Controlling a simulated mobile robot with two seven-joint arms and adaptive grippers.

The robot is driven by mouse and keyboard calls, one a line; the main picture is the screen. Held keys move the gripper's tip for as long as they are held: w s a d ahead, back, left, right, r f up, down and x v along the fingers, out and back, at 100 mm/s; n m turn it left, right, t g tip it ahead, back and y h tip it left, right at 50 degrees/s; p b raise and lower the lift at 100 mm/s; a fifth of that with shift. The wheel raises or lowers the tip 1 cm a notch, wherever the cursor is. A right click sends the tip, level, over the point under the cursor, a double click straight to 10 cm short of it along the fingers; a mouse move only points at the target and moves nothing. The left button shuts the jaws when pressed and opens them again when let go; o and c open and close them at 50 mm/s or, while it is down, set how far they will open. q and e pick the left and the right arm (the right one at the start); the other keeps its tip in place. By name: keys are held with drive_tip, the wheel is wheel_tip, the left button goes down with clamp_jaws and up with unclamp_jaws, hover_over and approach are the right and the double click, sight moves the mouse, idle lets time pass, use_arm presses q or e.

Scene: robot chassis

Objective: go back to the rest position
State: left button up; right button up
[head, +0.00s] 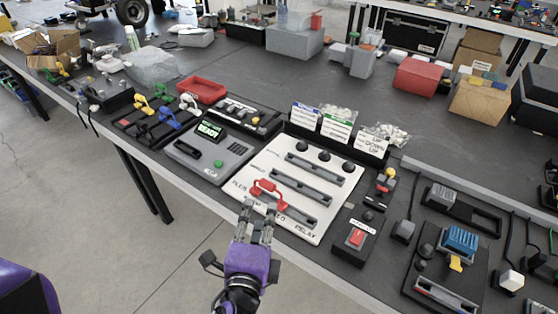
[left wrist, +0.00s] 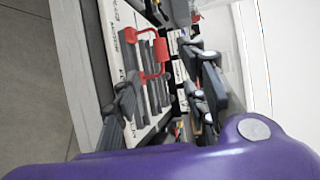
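The left wrist view also shows the spread fingers of this gripper (left wrist: 162,70). A red handle-shaped piece (head: 267,191) on the panel lies just beyond the fingertips. In the left wrist view this red piece (left wrist: 131,36) shows beyond and between the fingers; contact cannot be made out. My right gripper is in neither view.
A grey box with a green READY display (head: 209,130) stands left of the panel. A black box with a red switch (head: 355,238) stands on its right. A red tray (head: 203,90) lies behind. Open floor lies before the table (head: 130,260).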

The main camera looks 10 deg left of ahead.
use_arm(q)
drive_tip(key=s+f+n+g+h+p, duration=0.25)
drive_tip(key=s+f+n, duration=0.45)
drive_tip(key=f+n, duration=0.4)
drive_tip(key=s+a+f+n+g+p, duration=0.1)
drive_tip(key=s+a+f+n+g, duration=0.1)
drive_tip(key=s, duration=0.6)
drive_tip(key=s+a+f+n+g+p, duration=0.1)
drive_tip(key=s+a+f+n+g, duration=0.1)
drive_tip(key=s+f+n, duration=0.2)
drive_tip(key=s+f, duration=0.2)
drive_tip(key=s, duration=0.2)
drive_tip(key=shift+s+a+f, duration=0.35)
drive_tip(key=shift+s+f, duration=0.05)
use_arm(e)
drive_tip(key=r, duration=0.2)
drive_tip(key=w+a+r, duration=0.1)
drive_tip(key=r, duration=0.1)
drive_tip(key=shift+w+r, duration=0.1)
use_arm(q)
drive_tip(key=shift+g, duration=0.25)
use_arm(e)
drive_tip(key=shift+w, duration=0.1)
